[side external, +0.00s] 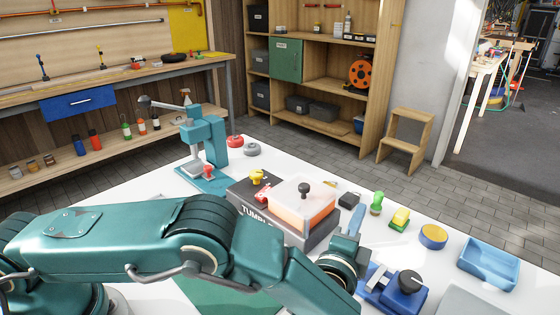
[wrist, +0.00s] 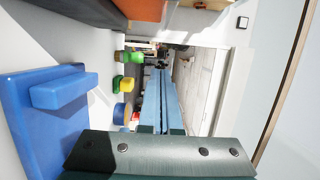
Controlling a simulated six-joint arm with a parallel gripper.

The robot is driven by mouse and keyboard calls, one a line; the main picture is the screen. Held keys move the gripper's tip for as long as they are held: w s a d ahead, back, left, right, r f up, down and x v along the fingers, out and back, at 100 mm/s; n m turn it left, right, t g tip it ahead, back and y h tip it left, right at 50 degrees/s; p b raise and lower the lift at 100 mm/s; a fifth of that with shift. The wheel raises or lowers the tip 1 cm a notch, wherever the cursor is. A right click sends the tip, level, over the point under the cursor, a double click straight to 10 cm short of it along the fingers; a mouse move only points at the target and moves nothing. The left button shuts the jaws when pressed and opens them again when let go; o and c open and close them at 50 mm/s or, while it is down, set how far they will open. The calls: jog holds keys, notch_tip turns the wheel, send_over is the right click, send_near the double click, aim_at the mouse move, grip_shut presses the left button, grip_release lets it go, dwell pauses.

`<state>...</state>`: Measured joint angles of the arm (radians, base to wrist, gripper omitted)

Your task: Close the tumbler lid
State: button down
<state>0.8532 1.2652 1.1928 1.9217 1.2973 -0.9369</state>
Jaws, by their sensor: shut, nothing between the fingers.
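The tumbler (side external: 238,209) is a dark grey box with white lettering on its front, standing on the white table. On its right part sits a pale, see-through lid (side external: 290,190) with a black knob and orange below it. I cannot tell whether the lid is fully down. My gripper (side external: 358,212) is just right of the tumbler, apart from it, its narrow blue fingers together and empty. In the wrist view the gripper (wrist: 162,75) points away over the table, and the tumbler's dark side (wrist: 60,35) and orange part (wrist: 142,10) show at the top left.
A blue device with a black knob (side external: 408,283) stands close to my wrist. A green peg (side external: 377,200), a yellow-green block (side external: 399,218), a round yellow-blue piece (side external: 433,236) and a blue tray (side external: 485,268) lie to the right. A teal press (side external: 208,140) stands behind the tumbler.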

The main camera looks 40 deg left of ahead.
jog(key=v, duration=0.8)
jog(key=shift+s+a, duration=0.1)
jog(key=shift+s, duration=0.45)
jog(key=w+a+r+n+y, duration=0.1)
jog(key=a+r+n, duration=0.1)
jog(key=a+r, duration=0.1)
jog(key=w+a+r+n+g+y, duration=0.1)
jog(key=a+r+n+y, duration=0.1)
jog(key=a+r, duration=0.1)
jog(key=w+a+r+n+g+y, duration=0.1)
jog(key=a+r+n, duration=0.1)
jog(key=a+r, duration=0.1)
jog(key=shift+w+a+y, duration=0.15)
jog(key=shift+y, duration=0.15)
jog(key=s+a+r+n+g, duration=0.2)
jog(key=s+a+n+g, duration=0.25)
jog(key=a, duration=0.45)
jog(key=s+a+r+n+g, duration=0.35)
jog(key=s+a+g, duration=0.2)
jog(key=a, duration=0.25)
jog(key=s+f+n+g+h, duration=0.2)
jog(key=s, duration=0.6)
jog(key=s+d+f+m+t+h, duration=0.1)
jog(key=s+d+f+t+h, duration=0.1)
jog(key=d+h, duration=0.5)
jog(key=s+d+f, duration=0.1)
jog(key=s+d, duration=0.1)
jog(key=d, duration=0.1)
jog(key=shift+s+h, duration=0.15)
jog(key=shift+h, duration=0.15)
